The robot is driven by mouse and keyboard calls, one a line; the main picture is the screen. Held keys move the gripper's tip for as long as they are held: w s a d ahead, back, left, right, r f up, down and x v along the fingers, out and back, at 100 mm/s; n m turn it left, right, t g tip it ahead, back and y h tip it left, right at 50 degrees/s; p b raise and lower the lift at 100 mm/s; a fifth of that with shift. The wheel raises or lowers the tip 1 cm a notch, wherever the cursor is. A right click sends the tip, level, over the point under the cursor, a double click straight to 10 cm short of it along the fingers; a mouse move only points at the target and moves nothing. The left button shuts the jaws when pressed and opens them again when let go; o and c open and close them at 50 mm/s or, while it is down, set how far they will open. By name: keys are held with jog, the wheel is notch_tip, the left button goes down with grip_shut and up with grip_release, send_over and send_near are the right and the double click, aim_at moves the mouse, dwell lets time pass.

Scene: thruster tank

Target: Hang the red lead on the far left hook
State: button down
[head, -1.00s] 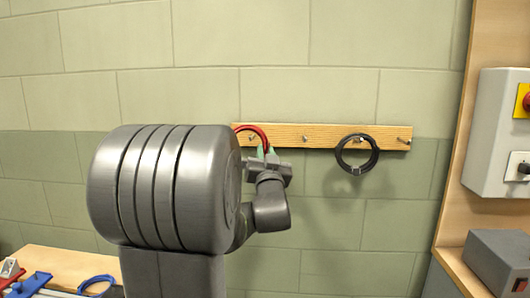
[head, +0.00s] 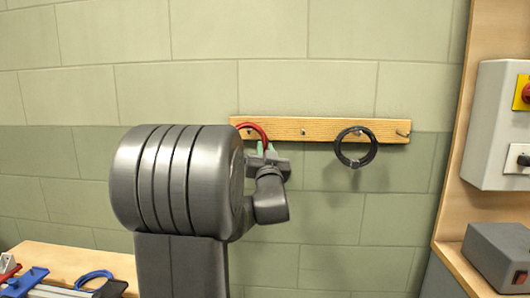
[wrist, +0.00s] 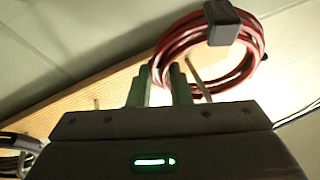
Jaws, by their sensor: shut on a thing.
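The red lead (wrist: 180,48) is a coil with a dark grey tie (wrist: 222,22), large in the wrist view. In the head view only a red arc (head: 257,127) shows at the rail's left end, the rest hidden behind my arm. My gripper (wrist: 160,80), with green fingers, is shut on the coil's near side. The wooden rail (head: 330,131) carries a row of hooks on the wall. A thin metal peg (wrist: 198,78) shows beside the fingers, close to the coil; I cannot tell whether it passes through the loop. The far left hook is mostly hidden in the head view.
A black lead (head: 342,157) hangs from a hook right of the rail's middle. The hook (head: 303,132) between it and the red lead is bare, as is the far right hook (head: 403,133). A grey switch box (head: 500,130) is at the right. A bench (head: 75,262) stands lower left.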

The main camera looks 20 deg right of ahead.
dwell(0.4)
jog(key=c, duration=1.3)
grip_release()
jog(key=shift+o, duration=0.2)
jog(key=b+v, duration=0.2)
jog(key=v, duration=1.2)
jog(key=shift+w, duration=0.15)
jog(key=p+x, duration=0.2)
jog(key=x, duration=1.2)
jog(key=shift+r, duration=0.1)
jog(key=shift+s+a+r+p, duration=0.1)
jog(key=shift+s+r+p, duration=0.25)
jog(key=shift+p, duration=0.35)
